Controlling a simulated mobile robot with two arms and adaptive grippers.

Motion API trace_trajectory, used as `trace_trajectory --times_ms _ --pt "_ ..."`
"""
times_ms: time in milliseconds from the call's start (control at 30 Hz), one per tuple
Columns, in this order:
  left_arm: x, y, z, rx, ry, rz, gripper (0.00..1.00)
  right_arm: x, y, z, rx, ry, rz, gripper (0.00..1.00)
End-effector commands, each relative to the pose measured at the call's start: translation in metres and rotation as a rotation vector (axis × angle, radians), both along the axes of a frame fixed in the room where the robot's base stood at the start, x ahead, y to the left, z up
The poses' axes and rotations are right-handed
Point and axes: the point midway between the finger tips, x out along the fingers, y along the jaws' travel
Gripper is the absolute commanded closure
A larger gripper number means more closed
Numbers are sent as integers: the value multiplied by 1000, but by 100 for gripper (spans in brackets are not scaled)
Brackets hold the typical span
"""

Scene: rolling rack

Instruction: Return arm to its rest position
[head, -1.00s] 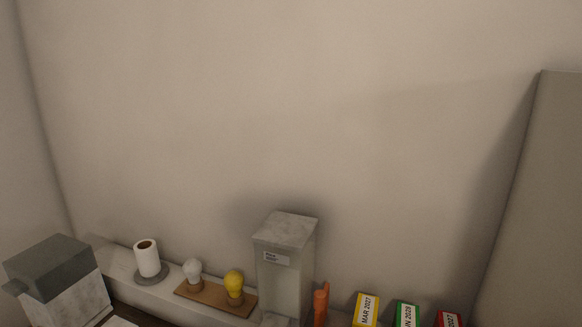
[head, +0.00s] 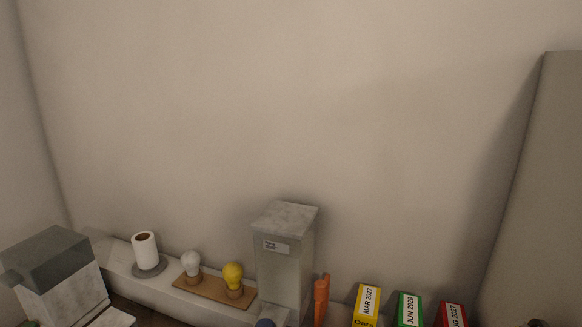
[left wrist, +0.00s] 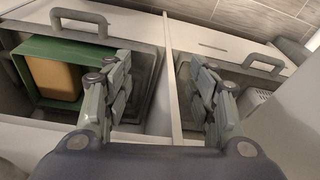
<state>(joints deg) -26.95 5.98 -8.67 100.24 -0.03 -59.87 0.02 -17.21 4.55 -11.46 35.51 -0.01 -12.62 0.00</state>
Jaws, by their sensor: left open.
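My left gripper (left wrist: 158,95) shows in the left wrist view with its two fingers spread apart, open and empty. It hangs over two open drawers, with the divider between them (left wrist: 176,85) seen between the fingers. No gripper can be made out in the head view. My right gripper is in neither view.
In the left wrist view, the left drawer holds a green bin (left wrist: 38,62) with a tan box (left wrist: 55,78). In the head view, a shelf bears a paper roll (head: 144,248), bulbs on a board (head: 212,292), a tall dispenser (head: 284,255) and labelled boxes (head: 367,303).

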Motion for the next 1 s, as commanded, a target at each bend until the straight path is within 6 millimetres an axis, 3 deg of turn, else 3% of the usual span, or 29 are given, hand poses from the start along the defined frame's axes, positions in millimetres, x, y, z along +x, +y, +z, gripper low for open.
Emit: trace_trajectory --times_ms 33,200,500,733,1000 --pt "-8 1 -30 3 17 -2 48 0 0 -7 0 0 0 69" --pt "-39 5 -107 5 48 -9 48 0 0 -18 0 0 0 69" --pt "-120 19 -214 13 102 -20 48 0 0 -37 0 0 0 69" --pt "-173 29 -253 17 127 -28 48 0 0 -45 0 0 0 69" --pt "-189 33 -260 18 132 -30 48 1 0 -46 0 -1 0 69"
